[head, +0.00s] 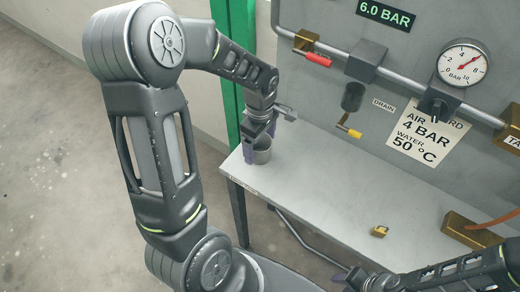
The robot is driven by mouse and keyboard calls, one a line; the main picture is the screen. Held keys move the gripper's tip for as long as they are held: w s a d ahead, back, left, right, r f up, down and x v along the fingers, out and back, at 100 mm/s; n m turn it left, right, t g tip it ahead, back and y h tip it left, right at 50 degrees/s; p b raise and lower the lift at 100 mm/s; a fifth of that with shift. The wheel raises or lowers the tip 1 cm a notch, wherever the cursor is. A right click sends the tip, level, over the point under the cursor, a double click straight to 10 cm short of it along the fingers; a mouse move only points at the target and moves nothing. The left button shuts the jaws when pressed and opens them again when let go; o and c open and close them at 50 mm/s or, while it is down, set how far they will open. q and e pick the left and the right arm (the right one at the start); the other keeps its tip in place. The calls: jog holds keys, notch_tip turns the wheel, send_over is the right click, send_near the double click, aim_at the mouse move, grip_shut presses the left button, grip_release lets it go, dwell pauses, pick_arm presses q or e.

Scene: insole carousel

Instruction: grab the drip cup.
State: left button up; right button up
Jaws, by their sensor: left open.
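The drip cup (262,156) is a small grey metal cup standing upright on the left end of the grey table (330,200). My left gripper (259,143) points down at the cup with its fingers apart. One purple finger shows at the cup's left side and the other near its upper right. I cannot tell whether either finger touches it. Part of the cup's rim is hidden behind the gripper. My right gripper (346,279) is low at the bottom edge, partly cut off, away from the cup.
A grey panel stands behind the table with a pipe, a pressure gauge (462,63), a red-handled valve (318,59) and a yellow-handled drain (350,130). A small brass padlock-like piece (379,231) and a brass block (470,231) lie on the table. A green post (236,60) stands behind my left arm.

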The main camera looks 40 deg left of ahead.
pick_arm(q)
jog(key=shift+c, duration=0.2)
jog(key=c, duration=1.4)
